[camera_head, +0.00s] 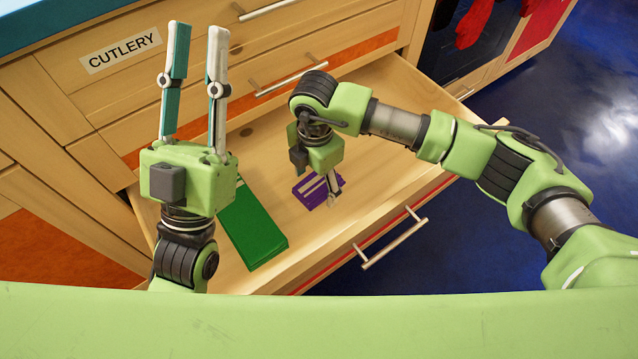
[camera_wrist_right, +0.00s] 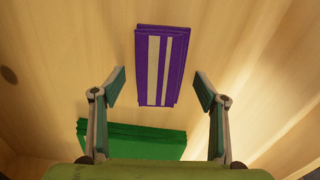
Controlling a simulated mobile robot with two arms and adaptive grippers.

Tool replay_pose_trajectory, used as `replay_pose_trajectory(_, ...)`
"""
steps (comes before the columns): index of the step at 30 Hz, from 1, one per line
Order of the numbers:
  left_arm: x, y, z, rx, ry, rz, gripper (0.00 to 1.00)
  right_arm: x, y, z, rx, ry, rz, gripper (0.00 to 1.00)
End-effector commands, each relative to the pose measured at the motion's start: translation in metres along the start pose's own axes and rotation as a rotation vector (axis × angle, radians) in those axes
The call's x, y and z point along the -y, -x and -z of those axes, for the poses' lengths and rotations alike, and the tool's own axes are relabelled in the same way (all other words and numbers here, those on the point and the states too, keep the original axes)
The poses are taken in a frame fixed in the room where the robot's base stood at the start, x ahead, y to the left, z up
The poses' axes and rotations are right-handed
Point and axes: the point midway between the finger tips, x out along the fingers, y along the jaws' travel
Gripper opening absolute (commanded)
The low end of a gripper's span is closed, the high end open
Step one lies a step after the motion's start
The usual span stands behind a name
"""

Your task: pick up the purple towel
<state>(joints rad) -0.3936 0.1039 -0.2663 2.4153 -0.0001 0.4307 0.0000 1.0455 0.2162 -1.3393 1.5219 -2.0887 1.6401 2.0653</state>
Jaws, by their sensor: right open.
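The purple towel (camera_head: 310,196) is folded, with pale stripes, and lies flat on the floor of the open drawer (camera_head: 400,165). My right gripper (camera_head: 333,203) points down into the drawer right over the towel and partly hides it in the head view. In the right wrist view the towel (camera_wrist_right: 162,65) lies ahead of and between the open fingers of my right gripper (camera_wrist_right: 160,88), which hold nothing. My left gripper (camera_head: 196,50) points up at the left of the head view, fingers apart and empty.
A folded green towel (camera_head: 250,228) lies in the drawer to the left of the purple one; it also shows in the right wrist view (camera_wrist_right: 130,140). The drawer has a metal handle (camera_head: 392,240) on its front. A closed drawer labelled CUTLERY (camera_head: 120,50) is above.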

Motion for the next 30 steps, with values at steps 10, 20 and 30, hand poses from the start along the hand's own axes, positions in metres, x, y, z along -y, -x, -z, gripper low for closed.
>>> replay_pose_trajectory(10, 0.0, 0.0, 0.0, 0.001, 0.0, 0.0, 0.24, 0.0, 0.0, 0.0, 0.0, 0.0, 0.0, 0.37)
replay_pose_trajectory(20, 0.0, -0.001, -0.002, 0.013, 0.0, 0.0, 0.24, 0.0, 0.004, 0.0, 0.0, 0.0, 0.0, 0.37)
replay_pose_trajectory(30, 0.007, 0.004, -0.053, 0.264, -0.014, 0.011, 0.24, 0.001, 0.038, 0.003, 0.0, 0.002, -0.001, 0.37)
